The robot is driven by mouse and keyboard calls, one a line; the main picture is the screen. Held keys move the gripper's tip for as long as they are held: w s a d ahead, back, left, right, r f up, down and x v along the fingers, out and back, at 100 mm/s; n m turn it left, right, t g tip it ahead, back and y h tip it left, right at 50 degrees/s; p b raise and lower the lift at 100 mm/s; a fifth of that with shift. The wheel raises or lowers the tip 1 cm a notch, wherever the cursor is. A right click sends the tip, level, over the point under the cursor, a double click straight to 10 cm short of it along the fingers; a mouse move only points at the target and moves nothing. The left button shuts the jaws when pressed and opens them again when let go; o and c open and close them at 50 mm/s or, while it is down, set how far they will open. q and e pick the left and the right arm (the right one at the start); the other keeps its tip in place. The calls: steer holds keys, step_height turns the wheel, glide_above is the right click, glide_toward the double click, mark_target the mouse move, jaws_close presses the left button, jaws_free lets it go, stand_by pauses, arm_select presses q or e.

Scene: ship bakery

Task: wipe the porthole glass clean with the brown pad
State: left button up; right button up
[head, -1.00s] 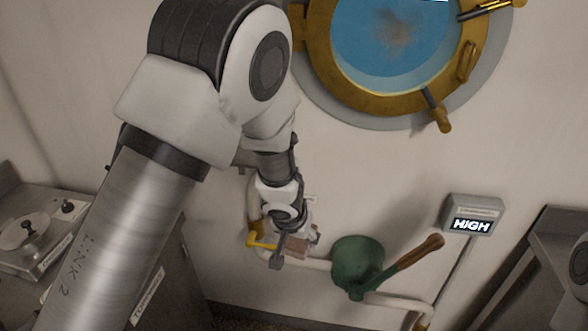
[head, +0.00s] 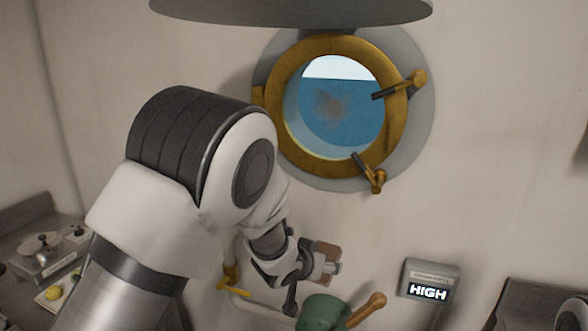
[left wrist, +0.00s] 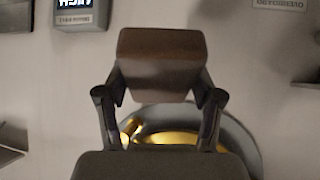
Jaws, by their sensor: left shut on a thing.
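The round porthole glass (head: 350,130) is set in a brass ring (head: 270,105) on the wall, with a brownish smudge (head: 330,108) on the pane. My left gripper (head: 310,266) is below the porthole, apart from the glass. It is shut on the brown pad (head: 326,252). In the left wrist view the pad (left wrist: 160,58) stands between the two fingers (left wrist: 158,95), and part of the brass ring (left wrist: 175,137) shows behind my gripper. My right gripper is not in view.
Brass clamps (head: 400,84) stick out from the porthole ring. A grey disc (head: 290,10) hangs above the porthole.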

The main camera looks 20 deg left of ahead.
arm_select(q)
steer(key=w+r+t, duration=0.1)
steer(key=w+r, duration=0.1)
steer(key=r, duration=0.1)
steer(key=w+r+t+h, duration=0.1)
steer(key=w+r+t, duration=0.1)
steer(key=r, duration=0.1)
steer(key=w+r+t+h, duration=0.1)
steer(key=w+r, duration=0.1)
steer(key=r, duration=0.2)
steer(key=shift+a+r+m+t, duration=0.1)
steer(key=shift+a+m+t, duration=0.2)
steer(key=shift+t, duration=0.1)
step_height(320, 180, up, 6)
steer(key=w+a+t, duration=0.1)
steer(key=w+t, duration=0.1)
steer(key=n+t+y+p, duration=0.1)
steer(key=n+t+y, duration=0.3)
steer(key=t+y, duration=0.1)
glide_toward(309, 111)
step_height(309, 111, up, 3)
steer(key=s, duration=0.1)
steer(key=shift+w+a+f+p, duration=0.1)
steer(key=shift+w+p, duration=0.75)
steer(key=shift+w, duration=0.6)
steer(key=shift+w+a+f+p, duration=0.1)
steer(key=shift+w+p, duration=0.7)
steer(key=shift+w, duration=0.65)
steer(key=shift+w, duration=0.95)
steer(key=shift+d, duration=0.1)
